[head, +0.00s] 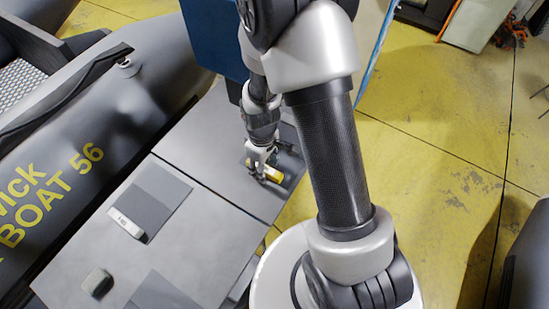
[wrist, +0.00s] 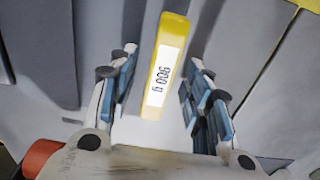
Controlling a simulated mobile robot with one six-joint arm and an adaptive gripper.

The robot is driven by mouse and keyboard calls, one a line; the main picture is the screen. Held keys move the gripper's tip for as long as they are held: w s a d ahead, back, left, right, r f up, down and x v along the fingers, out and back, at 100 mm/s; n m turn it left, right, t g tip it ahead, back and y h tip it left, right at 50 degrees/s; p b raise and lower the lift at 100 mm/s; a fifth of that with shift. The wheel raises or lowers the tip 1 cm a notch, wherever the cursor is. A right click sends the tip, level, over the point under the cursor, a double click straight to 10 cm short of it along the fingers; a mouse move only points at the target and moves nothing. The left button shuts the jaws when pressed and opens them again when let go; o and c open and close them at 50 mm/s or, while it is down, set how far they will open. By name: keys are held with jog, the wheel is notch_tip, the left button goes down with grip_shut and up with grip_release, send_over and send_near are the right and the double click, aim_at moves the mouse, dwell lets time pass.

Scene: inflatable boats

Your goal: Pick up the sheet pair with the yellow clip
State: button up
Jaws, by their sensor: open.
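The yellow clip (wrist: 173,30) has a white label that seems to read "900 g". In the wrist view it stands upright in the picture between my gripper's fingers (wrist: 162,60), with a gap on both sides. My gripper is open and holds nothing. In the head view my gripper (head: 262,177) is low over the right part of the grey table, at the yellow clip (head: 271,173). The fingers partly cover the clip there. A dark grey sheet (head: 292,162) shows beside it, mostly hidden by my arm. I cannot tell how the two sheets lie.
Another grey sheet pair (head: 165,195) with a white clip (head: 126,222) lies on the table (head: 195,238). An inflatable boat (head: 130,85) and a blue box (head: 215,35) border the table.

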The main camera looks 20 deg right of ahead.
jog(key=shift+f, duration=0.55)
jog(key=shift+c, duration=0.6)
grip_shut()
